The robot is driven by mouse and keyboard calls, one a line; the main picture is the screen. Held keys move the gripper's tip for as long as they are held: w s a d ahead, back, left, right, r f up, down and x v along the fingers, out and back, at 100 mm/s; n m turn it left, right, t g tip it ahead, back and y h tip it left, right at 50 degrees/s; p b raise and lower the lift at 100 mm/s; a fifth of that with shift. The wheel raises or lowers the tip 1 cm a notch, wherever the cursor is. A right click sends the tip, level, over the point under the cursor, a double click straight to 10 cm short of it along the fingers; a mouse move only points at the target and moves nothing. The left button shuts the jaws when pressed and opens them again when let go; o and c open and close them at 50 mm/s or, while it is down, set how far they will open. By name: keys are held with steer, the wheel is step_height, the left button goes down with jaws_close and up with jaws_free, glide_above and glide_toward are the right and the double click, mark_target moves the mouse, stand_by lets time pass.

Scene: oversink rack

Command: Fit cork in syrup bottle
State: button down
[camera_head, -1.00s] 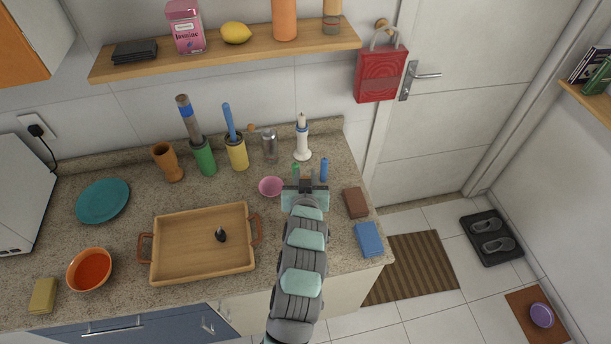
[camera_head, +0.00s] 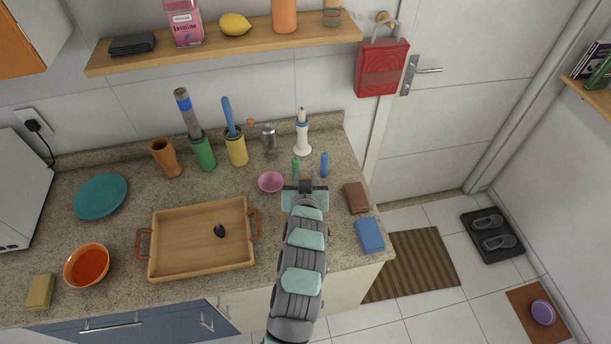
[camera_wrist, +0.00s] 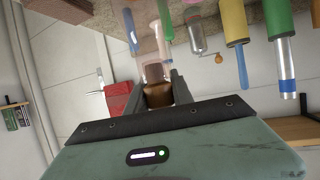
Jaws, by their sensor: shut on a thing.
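My gripper (camera_head: 305,187) is over the counter's right part, between the pink bowl and the brown block. In the wrist view it is shut on the brown cork (camera_wrist: 158,95). A pale, see-through shape that looks like the syrup bottle (camera_wrist: 148,44) stands just beyond the cork, between a small blue bottle (camera_head: 324,164) and a small green bottle (camera_head: 296,166). My gripper mostly hides this shape in the head view. The cork and the shape overlap in the wrist view; I cannot tell whether they touch.
A white dispenser (camera_head: 302,135) stands behind. The pink bowl (camera_head: 271,181) is close on the left; the brown block (camera_head: 356,197) and blue sponge (camera_head: 370,235) are on the right. A wooden tray (camera_head: 165,270) lies further left. The counter's right edge is near.

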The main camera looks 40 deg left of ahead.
steer(key=shift+f, duration=0.25)
steer(key=c, duration=1)
jaws_free()
steer(key=shift+c, duration=0.2)
steer(key=b+v, duration=0.1)
steer(key=v, duration=0.9)
steer(key=shift+s+d+r, duration=0.15)
steer(key=shift+s+d, duration=0.1)
